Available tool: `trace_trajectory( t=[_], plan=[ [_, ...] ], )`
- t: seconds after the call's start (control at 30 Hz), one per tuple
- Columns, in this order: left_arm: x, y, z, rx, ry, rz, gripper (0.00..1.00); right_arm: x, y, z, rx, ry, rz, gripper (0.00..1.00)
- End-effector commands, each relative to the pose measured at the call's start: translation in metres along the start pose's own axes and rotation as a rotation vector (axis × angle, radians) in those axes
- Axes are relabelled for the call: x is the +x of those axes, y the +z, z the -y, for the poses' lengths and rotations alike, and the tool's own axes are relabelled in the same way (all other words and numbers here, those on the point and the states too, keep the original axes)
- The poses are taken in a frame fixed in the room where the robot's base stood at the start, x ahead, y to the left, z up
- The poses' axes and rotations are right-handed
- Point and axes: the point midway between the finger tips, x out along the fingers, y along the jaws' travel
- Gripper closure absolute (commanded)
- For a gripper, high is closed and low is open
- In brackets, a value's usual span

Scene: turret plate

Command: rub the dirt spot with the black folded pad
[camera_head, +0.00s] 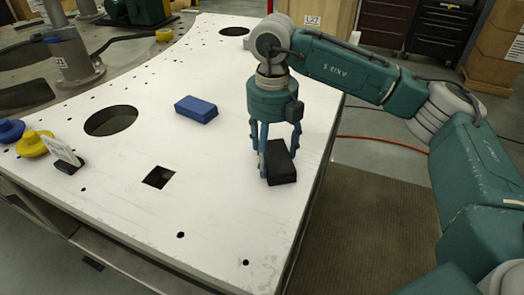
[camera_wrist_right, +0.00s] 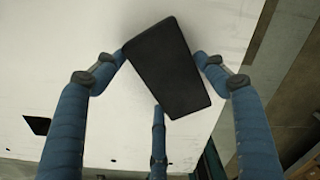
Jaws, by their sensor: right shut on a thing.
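The black folded pad (camera_head: 281,166) is at the right side of the white turret plate (camera_head: 215,150). My right gripper (camera_head: 270,160) reaches down from above and is shut on the pad. In the right wrist view the pad (camera_wrist_right: 168,70) lies between the blue fingers, two at its sides and one at its lower edge. Whether the pad touches the plate is hard to tell. I cannot make out a clear dirt spot; faint scuffs show near the plate's front right corner. My left gripper is not in view.
A blue block (camera_head: 196,109) lies left of my right gripper. The plate has a round hole (camera_head: 111,121) and a square hole (camera_head: 159,177). Yellow (camera_head: 33,143) and blue knobs (camera_head: 10,130) and a card in a black holder (camera_head: 68,160) stand at the left edge.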

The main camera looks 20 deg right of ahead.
Motion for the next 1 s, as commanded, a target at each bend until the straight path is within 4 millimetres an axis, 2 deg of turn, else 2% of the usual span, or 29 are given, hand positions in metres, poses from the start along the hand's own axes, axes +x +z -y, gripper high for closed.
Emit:
trace_trajectory(
  t=[0.23,0.6,0.83,1.0],
  plan=[
    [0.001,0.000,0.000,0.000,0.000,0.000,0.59,-0.001,0.000,-0.001,0.000,0.000,-0.002,0.49],
    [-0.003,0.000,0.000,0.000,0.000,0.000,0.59,0.000,0.018,-0.028,0.000,0.001,-0.001,0.49],
    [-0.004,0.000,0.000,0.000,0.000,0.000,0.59,0.001,0.022,-0.034,0.000,0.001,-0.001,0.49],
    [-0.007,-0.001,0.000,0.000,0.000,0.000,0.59,0.000,0.029,-0.046,-0.001,0.001,0.000,0.49]
  ],
)
